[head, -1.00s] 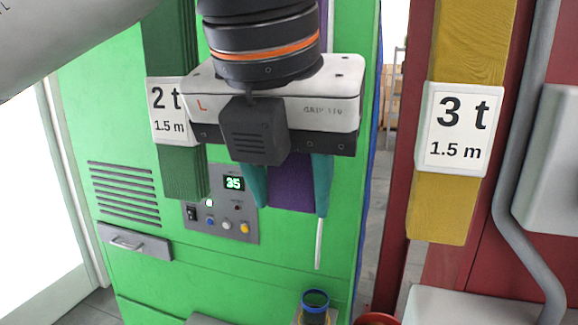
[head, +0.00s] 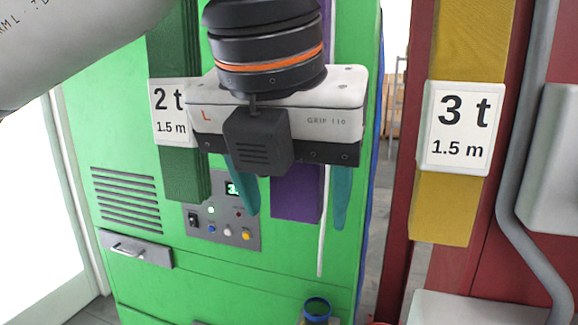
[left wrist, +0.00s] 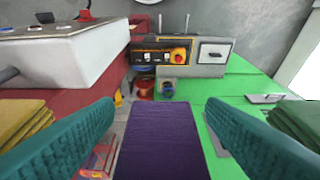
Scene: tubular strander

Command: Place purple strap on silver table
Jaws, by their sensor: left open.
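The purple strap (head: 297,192) hangs in front of the green cabinet, its upper part hidden behind my left gripper in the head view. My left gripper (head: 291,205) is open, with one teal finger on each side of the strap. In the left wrist view the purple strap (left wrist: 162,140) lies between the two teal fingers of the left gripper (left wrist: 160,125), with a gap on both sides. I cannot make out a silver table for certain. My right gripper is not in view.
A green strap (head: 180,175) labelled 2 t hangs to the left, and a yellow strap (head: 440,210) labelled 3 t to the right. A green cabinet (head: 120,260) with a control panel (head: 222,222) stands behind. A grey pipe (head: 525,240) runs down the red wall.

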